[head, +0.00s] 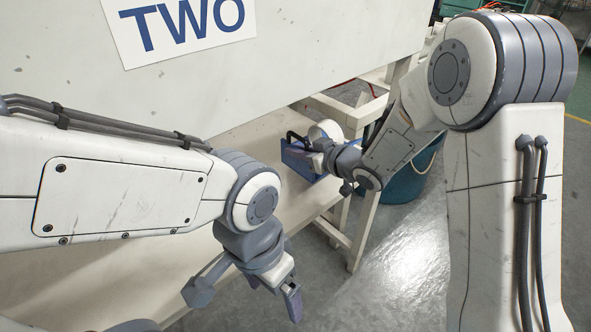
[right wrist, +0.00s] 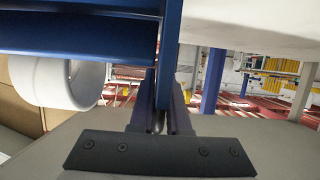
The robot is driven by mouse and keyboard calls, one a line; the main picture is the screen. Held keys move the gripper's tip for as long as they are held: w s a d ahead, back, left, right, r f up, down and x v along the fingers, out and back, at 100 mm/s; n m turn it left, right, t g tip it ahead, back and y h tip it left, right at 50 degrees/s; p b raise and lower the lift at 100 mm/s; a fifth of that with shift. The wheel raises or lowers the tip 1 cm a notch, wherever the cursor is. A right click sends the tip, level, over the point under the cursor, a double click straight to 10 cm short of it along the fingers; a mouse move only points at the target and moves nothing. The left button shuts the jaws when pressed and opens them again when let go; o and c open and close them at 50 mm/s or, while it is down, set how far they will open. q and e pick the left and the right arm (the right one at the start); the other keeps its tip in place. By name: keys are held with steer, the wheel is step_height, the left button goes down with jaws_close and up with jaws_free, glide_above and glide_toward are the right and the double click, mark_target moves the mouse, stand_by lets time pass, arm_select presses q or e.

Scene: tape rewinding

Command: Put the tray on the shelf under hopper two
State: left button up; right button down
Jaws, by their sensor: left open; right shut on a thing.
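The blue tray (head: 297,160) is at the right end of the pale shelf (head: 262,134), below the hopper (head: 300,50) with the sign TWO (head: 180,28). A white roll (head: 326,130) sits in the tray. My right gripper (head: 318,150) is shut on the tray's near side. In the right wrist view the fingers (right wrist: 160,115) pinch a blue tray wall (right wrist: 170,55), with the white roll (right wrist: 60,82) to the left. I cannot tell whether the tray touches the shelf. My left gripper (head: 245,298) is open and empty, low in front of the shelf.
The shelf's frame leg (head: 361,230) stands below the tray. A teal bucket (head: 408,185) is on the floor to the right, partly behind my right arm. The shelf surface left of the tray looks bare where visible. Grey floor (head: 400,270) lies open in front.

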mark_target(290, 164)
steer(key=shift+s+a+f+b, duration=0.15)
steer(key=shift+f+b, duration=0.15)
steer(key=shift+f, duration=0.75)
steer(key=shift+s+f+b, duration=0.1)
steer(key=shift+f+b, duration=0.2)
steer(key=shift+f, duration=0.7)
steer(key=shift+f, duration=0.15)
steer(key=c, duration=0.9)
jaws_free()
